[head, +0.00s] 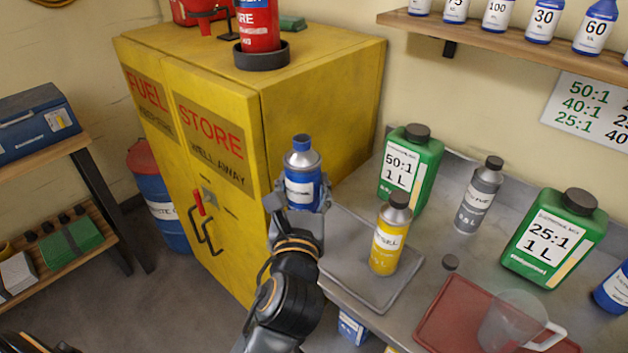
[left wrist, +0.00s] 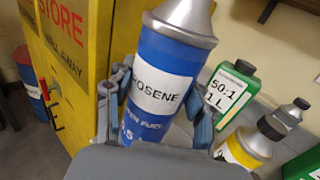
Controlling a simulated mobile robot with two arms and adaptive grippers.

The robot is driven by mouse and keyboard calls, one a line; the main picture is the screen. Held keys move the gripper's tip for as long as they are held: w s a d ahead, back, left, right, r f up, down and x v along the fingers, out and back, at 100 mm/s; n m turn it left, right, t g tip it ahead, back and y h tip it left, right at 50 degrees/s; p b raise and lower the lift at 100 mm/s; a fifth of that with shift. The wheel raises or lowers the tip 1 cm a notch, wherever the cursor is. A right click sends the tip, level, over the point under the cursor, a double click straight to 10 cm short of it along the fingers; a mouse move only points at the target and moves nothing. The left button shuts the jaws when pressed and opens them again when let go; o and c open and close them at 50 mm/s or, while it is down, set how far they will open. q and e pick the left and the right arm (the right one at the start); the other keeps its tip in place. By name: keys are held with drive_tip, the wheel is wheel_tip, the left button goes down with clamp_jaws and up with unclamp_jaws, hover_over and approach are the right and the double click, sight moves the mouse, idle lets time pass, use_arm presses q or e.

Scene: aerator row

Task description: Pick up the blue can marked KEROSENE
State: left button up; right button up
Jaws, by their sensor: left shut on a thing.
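The blue can (head: 303,188) with a silver top stands upright in my left gripper (head: 298,212). In the left wrist view the can (left wrist: 165,85) fills the middle, and its white label reads "OSENE", the rest being turned out of sight. The fingers of my left gripper (left wrist: 155,105) close on both sides of the can. In the head view the can is beside the yellow cabinet, at the back left corner of the grey tray (head: 345,275). Its base is hidden by the gripper, so I cannot tell its height above the tray. My right gripper is not in view.
A yellow bottle (head: 391,235) stands on the tray, close to the right. Behind are a green 50:1 jug (head: 410,170) and a grey bottle (head: 478,197). The yellow fuel cabinet (head: 320,100) rises close on the left. A red tray (head: 450,325) with a clear jug (head: 512,325) lies at front right.

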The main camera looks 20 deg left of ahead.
sight(288, 183)
use_arm(q)
drive_tip(key=shift+s+a+r, duration=0.15)
drive_tip(key=shift+s+r, duration=0.15)
drive_tip(key=shift+s, duration=0.3)
drive_tip(key=shift+s+a+r, duration=0.1)
drive_tip(key=shift+s+r, duration=0.2)
drive_tip(key=shift+s, duration=0.25)
drive_tip(key=shift+s+a+r+p, duration=0.15)
drive_tip(key=shift+s+r+p, duration=0.05)
drive_tip(key=shift+s+p, duration=0.25)
drive_tip(key=shift+s+a+r+p, duration=0.1)
drive_tip(key=shift+s+r+p, duration=0.1)
drive_tip(key=shift+s+p, duration=0.25)
drive_tip(key=shift+s, duration=0.1)
